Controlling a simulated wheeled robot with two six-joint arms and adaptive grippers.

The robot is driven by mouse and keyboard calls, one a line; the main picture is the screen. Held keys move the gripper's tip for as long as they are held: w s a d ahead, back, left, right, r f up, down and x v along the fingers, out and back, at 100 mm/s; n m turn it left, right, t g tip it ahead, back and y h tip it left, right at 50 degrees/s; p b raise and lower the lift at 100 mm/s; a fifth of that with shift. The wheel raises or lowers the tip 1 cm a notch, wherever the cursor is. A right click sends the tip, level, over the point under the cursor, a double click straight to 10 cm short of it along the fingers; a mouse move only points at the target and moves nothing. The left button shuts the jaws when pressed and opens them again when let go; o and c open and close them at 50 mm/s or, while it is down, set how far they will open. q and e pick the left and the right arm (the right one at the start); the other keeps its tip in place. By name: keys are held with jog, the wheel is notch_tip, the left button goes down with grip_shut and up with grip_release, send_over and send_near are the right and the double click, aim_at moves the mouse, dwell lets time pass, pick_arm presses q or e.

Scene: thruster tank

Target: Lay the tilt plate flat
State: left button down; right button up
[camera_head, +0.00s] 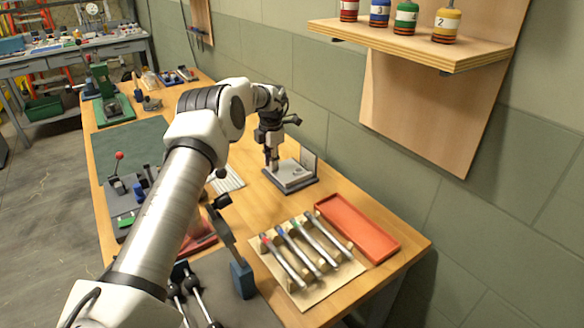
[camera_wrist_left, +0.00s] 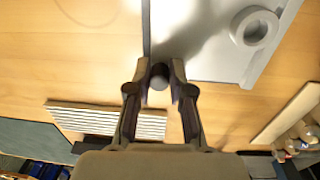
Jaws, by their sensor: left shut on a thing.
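The tilt plate (camera_head: 292,178) is a pale plate on a dark base beyond the middle of the bench, with an upright panel (camera_head: 309,160) at its right. In the left wrist view the pale plate (camera_wrist_left: 205,60) fills the top right and carries a light ring (camera_wrist_left: 254,27). My left gripper (camera_head: 272,163) is at the plate's left edge. In the wrist view its fingers (camera_wrist_left: 158,85) are shut on a dark round knob (camera_wrist_left: 158,72) beside that edge. I cannot tell the plate's exact angle. My right gripper is not in view.
A red-orange tray (camera_head: 358,228) and a board of several coloured-tip rods (camera_head: 300,250) lie nearer on the bench. A blue block with a dark lever (camera_head: 241,278) stands left of them. A wall shelf (camera_head: 430,48) with several weights hangs at upper right.

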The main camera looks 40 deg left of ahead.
pick_arm(q)
jog(key=shift+s+d+f, duration=0.1)
jog(key=shift+f, duration=0.1)
jog(key=c, duration=1.2)
grip_release()
jog(key=shift+o, duration=0.2)
jog(key=shift+r, duration=0.1)
jog(key=shift+r, duration=0.1)
jog(key=shift+r, duration=0.25)
jog(key=shift+r+p, duration=1.9)
jog(key=shift+r, duration=1.4)
